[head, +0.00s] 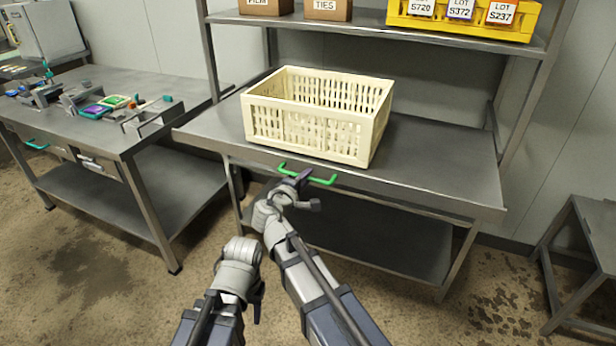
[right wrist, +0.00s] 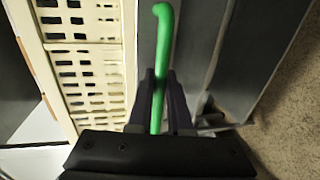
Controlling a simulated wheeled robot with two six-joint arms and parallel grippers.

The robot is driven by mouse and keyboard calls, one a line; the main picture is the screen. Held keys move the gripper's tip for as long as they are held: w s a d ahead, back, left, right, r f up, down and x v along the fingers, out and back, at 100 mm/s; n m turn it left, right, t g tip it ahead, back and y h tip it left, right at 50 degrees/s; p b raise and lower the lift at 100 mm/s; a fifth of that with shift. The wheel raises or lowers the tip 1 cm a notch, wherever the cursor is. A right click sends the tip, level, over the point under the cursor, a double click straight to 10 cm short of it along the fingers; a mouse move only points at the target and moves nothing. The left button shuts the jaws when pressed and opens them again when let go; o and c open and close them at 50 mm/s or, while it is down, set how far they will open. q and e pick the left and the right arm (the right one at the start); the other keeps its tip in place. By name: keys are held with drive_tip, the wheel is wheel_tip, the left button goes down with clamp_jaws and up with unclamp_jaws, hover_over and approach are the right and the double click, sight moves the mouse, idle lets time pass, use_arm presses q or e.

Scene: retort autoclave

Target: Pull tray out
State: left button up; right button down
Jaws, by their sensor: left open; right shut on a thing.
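My right gripper (head: 297,182) is shut on the green handle. In the right wrist view the green handle (right wrist: 162,60) runs between the two dark fingers of my right gripper (right wrist: 163,95). My left gripper (head: 256,300) is open and empty, low in front of the bench and apart from the handle.
A shelf above the bench holds two brown boxes (head: 328,9) and a yellow bin (head: 462,22). A side table (head: 110,135) at left carries several small tools and parts. A steel stand (head: 590,240) is at right. Floor in front is clear.

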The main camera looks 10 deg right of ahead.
drive_tip(key=c, duration=0.8)
unclamp_jaws()
drive_tip(key=shift+c, duration=0.2)
